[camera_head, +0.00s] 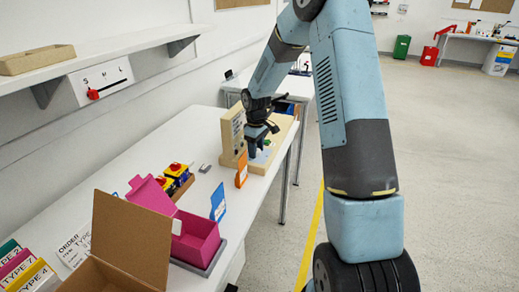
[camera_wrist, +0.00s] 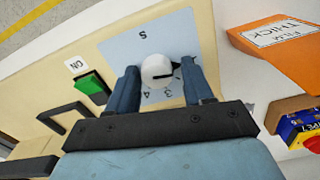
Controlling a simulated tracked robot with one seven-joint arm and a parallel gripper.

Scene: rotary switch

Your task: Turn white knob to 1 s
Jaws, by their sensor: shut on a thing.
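The white knob (camera_wrist: 157,69) sits on a light blue dial plate (camera_wrist: 120,52) in the wrist view. Its black pointer mark faces right in that view. A mark like an S shows above the knob, and the numbers 3 and 4 show below it; other marks are hidden. My gripper (camera_wrist: 160,84) has one finger on each side of the knob and is shut on it. In the head view my gripper (camera_head: 257,148) is low over the beige machine (camera_head: 232,137), and the knob is hidden there.
A green switch (camera_wrist: 93,88) with an ON label (camera_wrist: 76,65) and a black handle (camera_wrist: 66,115) lie left of the dial.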

